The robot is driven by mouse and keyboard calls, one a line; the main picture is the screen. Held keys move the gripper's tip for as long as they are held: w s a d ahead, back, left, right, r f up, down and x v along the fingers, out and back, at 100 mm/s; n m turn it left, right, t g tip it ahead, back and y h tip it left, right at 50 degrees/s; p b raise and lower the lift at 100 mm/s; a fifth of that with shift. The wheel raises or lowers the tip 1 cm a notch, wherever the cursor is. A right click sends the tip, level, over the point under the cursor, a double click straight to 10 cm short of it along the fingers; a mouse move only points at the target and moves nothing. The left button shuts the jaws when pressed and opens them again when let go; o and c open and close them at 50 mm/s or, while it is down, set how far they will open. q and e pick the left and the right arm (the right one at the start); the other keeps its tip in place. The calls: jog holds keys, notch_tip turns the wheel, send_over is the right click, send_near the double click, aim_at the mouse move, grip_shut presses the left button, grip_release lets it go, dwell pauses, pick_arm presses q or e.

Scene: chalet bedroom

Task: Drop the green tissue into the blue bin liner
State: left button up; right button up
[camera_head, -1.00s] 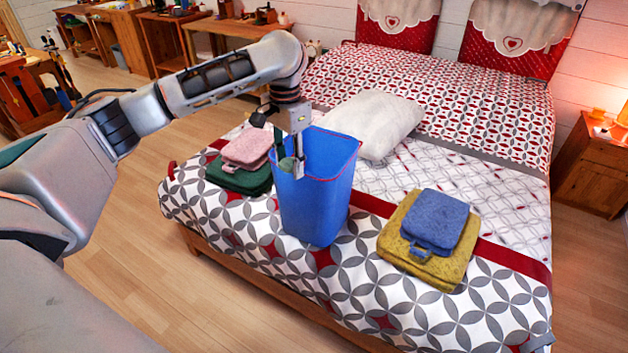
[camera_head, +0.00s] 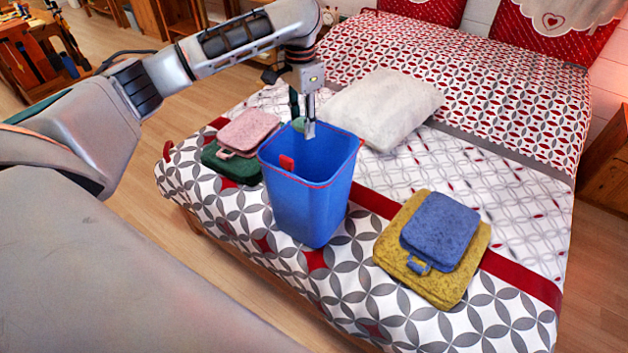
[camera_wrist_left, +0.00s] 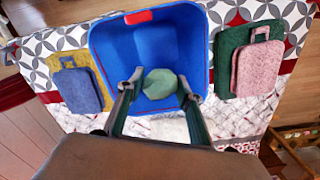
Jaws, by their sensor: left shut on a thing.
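The blue bin liner (camera_head: 312,205) is an open blue bin with a red rim and a red tab, upright on the bed. In the head view the left gripper (camera_head: 303,118) points down at the bin's far rim, with the tissue (camera_head: 299,124) partly hidden by a finger. In the wrist view the tissue overlaps the bin's opening (camera_wrist_left: 155,45), near one rim. Its exact height over the rim is hard to tell. My right gripper is out of view.
A pink folded cloth (camera_head: 248,132) on a dark green one (camera_head: 232,168) lies left of the bin. A blue folded cloth (camera_head: 440,230) on a yellow one (camera_head: 405,270) lies right. A white pillow (camera_head: 385,108) lies behind the bin.

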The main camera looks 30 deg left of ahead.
pick_arm(q)
jog(key=shift+s+f, duration=0.35)
jog(key=shift+f, duration=0.2)
notch_tip(320, 180, down, 3)
jog(key=shift+r, duration=0.1)
jog(key=shift+f, duration=0.65)
jog(key=shift+w+f, duration=0.1)
jog(key=shift+f, duration=0.2)
jog(key=o, duration=0.8)
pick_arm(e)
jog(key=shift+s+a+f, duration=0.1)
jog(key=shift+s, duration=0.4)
pick_arm(q)
notch_tip(320, 180, up, 12)
send_over(301, 134)
jog(key=w, duration=0.1)
jog(key=shift+a, duration=0.3)
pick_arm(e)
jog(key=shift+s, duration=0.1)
